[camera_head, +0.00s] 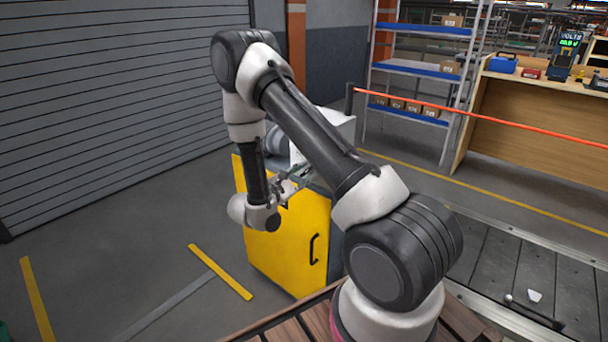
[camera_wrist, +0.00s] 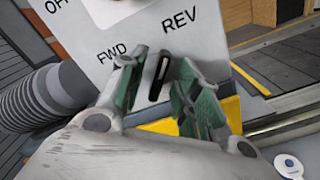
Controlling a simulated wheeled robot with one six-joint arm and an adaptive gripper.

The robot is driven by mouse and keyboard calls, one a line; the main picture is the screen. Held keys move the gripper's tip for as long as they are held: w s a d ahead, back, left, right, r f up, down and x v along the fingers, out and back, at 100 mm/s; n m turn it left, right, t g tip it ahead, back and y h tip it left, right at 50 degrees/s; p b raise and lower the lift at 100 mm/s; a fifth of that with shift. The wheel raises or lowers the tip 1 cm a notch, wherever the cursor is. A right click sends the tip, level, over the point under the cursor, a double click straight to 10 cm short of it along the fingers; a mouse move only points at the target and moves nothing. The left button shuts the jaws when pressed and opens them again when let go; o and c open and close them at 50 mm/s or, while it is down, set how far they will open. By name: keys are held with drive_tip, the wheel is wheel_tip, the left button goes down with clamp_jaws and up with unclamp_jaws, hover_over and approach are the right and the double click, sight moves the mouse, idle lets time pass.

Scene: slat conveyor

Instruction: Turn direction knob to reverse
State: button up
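In the wrist view, a black direction knob (camera_wrist: 160,74) with a pale line on it sits on a pale control panel (camera_wrist: 205,50). The panel is lettered FWD at the left of the knob and REV above and to its right. I cannot tell exactly which label the knob points to. My gripper (camera_wrist: 158,88) is open, with one green-padded finger on each side of the knob. I cannot tell whether either finger touches it. In the head view my gripper (camera_head: 290,183) is by the white box (camera_head: 335,130) above the yellow cabinet (camera_head: 290,245); the knob is hidden there.
A slat conveyor (camera_head: 500,265) lies at the right. An orange rail (camera_head: 480,118), shelves (camera_head: 420,68) and a wooden workbench (camera_head: 530,115) stand behind.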

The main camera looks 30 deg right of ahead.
drive_tip(key=v, duration=1.1)
drive_tip(key=shift+a, duration=0.2)
